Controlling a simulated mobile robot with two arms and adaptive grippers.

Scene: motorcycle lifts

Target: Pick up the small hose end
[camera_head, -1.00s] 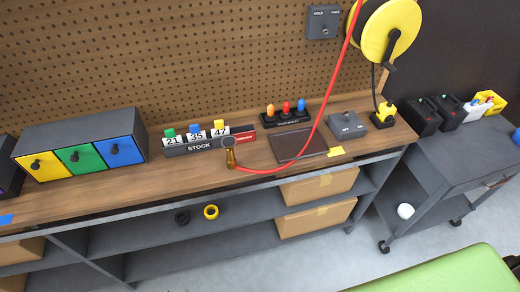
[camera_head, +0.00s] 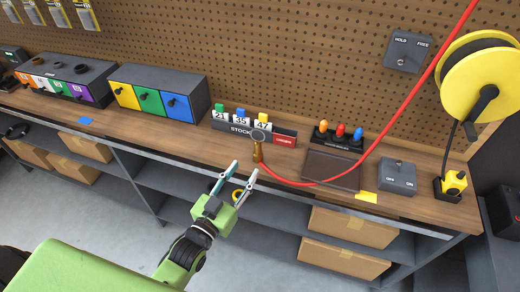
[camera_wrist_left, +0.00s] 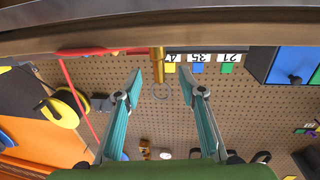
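The small hose end (camera_head: 257,153) is a brass-coloured fitting with a dark ring at its top. It stands about upright near the bench's front edge, joined to the red hose (camera_head: 290,183). My left gripper (camera_head: 243,168) is open and empty, its fingertips at the bench's front edge, just left of and nearer than the hose end. In the left wrist view, which looks upside down, the brass hose end (camera_wrist_left: 158,66) shows between the two spread fingertips (camera_wrist_left: 161,78), apart from both. My right gripper is not in view.
The STOCK number stand (camera_head: 240,127) is right behind the hose end. A dark tray (camera_head: 332,169), a switch box (camera_head: 397,177) and the yellow hose reel (camera_head: 482,75) are to the right. Drawers (camera_head: 150,92) stand left. The bench's front strip left of the hose end is clear.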

